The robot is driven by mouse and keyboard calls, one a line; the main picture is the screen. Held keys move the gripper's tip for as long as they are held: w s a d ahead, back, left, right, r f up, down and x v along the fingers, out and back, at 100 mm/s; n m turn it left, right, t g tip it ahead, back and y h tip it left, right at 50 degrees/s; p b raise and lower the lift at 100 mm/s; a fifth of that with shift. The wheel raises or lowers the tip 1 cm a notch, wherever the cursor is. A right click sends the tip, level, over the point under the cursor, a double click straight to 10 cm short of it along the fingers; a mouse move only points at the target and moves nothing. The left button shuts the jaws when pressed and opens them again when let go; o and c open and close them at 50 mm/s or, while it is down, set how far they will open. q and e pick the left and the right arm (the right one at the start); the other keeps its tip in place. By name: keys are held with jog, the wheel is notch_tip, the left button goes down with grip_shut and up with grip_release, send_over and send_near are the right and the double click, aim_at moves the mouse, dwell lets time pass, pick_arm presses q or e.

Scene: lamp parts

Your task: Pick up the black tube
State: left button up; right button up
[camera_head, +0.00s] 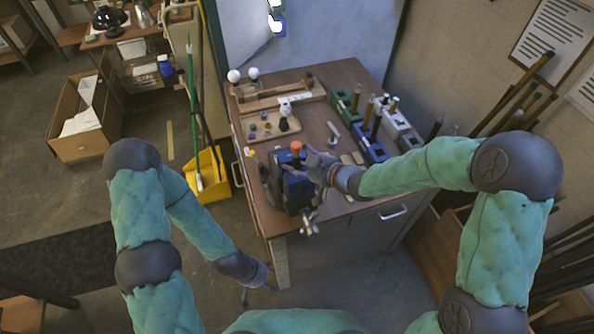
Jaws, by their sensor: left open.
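Several thin upright tubes stand in coloured blocks at the right of the workbench; a dark one (376,127) by the blue block (369,146) looks black, but it is too small to be sure. A blue vise (297,190) is at the bench's front edge, with an orange-topped piece (296,147) standing upright at it. My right gripper (312,164) is beside the vise, close to the orange-topped piece; whether its fingers touch or hold anything is unclear. My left gripper (257,293) is open and empty, low in front of the bench.
A green block (345,108) and a white block (397,124) flank the blue one. A wooden tray (262,127) with small parts lies left on the workbench (325,225). A yellow bucket (211,178) stands on the floor to the left. Long rods lean at the right wall.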

jog(key=shift+d, duration=0.1)
grip_shut()
jog(key=shift+r, duration=0.1)
